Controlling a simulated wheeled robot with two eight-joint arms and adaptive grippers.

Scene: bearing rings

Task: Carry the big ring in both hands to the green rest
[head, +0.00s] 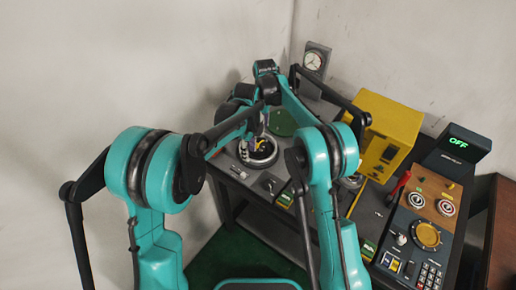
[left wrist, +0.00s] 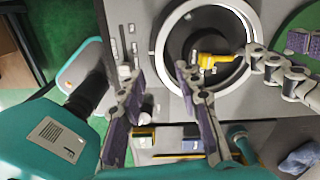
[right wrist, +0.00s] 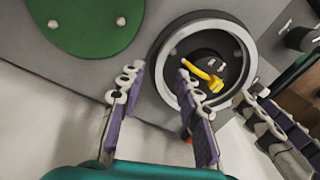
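The big ring (head: 262,161) is a silver metal ring lying on the grey bench around a dark hollow; it also shows in the left wrist view (left wrist: 162,45) and the right wrist view (right wrist: 249,62). A yellow part (right wrist: 203,74) shows inside it. The green rest (head: 283,122) is a flat round green disc beyond the ring. My left gripper (left wrist: 157,78) is open, one finger on each side of the ring's near wall in its wrist view. My right gripper (right wrist: 158,75) is open, its fingers likewise either side of the wall. I cannot tell whether the fingers touch it.
A yellow box (head: 386,135) and a control console (head: 425,230) with an OFF display (head: 458,144) stand to the right. A round dial (head: 313,60) stands at the back. Pale walls close off the left and back. Knobs and labels sit on the bench front.

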